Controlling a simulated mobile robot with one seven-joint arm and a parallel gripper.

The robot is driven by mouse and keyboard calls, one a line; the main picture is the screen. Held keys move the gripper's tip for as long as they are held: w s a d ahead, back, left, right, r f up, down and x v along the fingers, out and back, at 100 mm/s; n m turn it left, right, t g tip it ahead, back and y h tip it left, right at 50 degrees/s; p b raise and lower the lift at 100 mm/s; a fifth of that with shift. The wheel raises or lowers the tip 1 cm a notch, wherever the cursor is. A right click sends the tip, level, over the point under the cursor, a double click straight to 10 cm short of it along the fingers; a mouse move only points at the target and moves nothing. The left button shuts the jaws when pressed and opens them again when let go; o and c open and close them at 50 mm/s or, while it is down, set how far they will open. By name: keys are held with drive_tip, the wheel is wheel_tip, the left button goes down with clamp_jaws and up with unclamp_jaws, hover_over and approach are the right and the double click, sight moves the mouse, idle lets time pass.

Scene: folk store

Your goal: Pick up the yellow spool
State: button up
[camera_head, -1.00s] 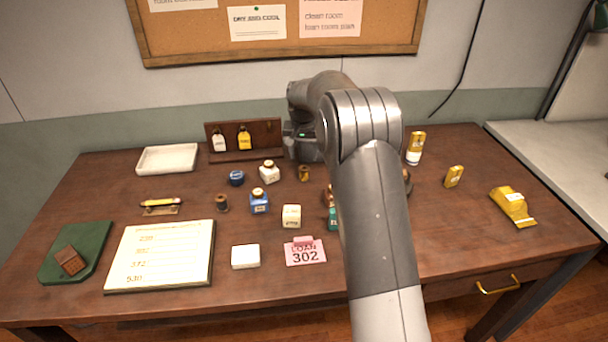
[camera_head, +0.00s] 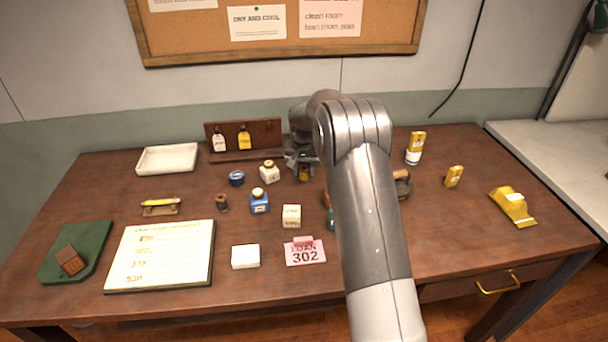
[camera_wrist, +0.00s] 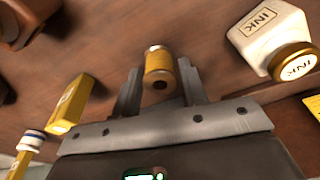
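The yellow spool (camera_wrist: 158,66) stands on the desk between the two fingers of my gripper (camera_wrist: 158,90) in the wrist view. The fingers are apart, one on each side of it, with a small gap visible at least on the left. In the head view the spool (camera_head: 304,175) shows just below my gripper (camera_head: 302,162), partly covered by it. I see no clear grip on the spool.
A white ink bottle (camera_wrist: 275,38) with a gold cap stands close to the right of the gripper in the wrist view. A yellow box (camera_wrist: 70,104) lies to the left. In the head view, a blue ink bottle (camera_head: 259,202) and a dark spool (camera_head: 222,204) stand nearby.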

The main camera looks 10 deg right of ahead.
drive_tip(key=c, duration=0.6)
drive_tip(key=shift+c, duration=0.2)
drive_tip(key=shift+r, duration=0.15)
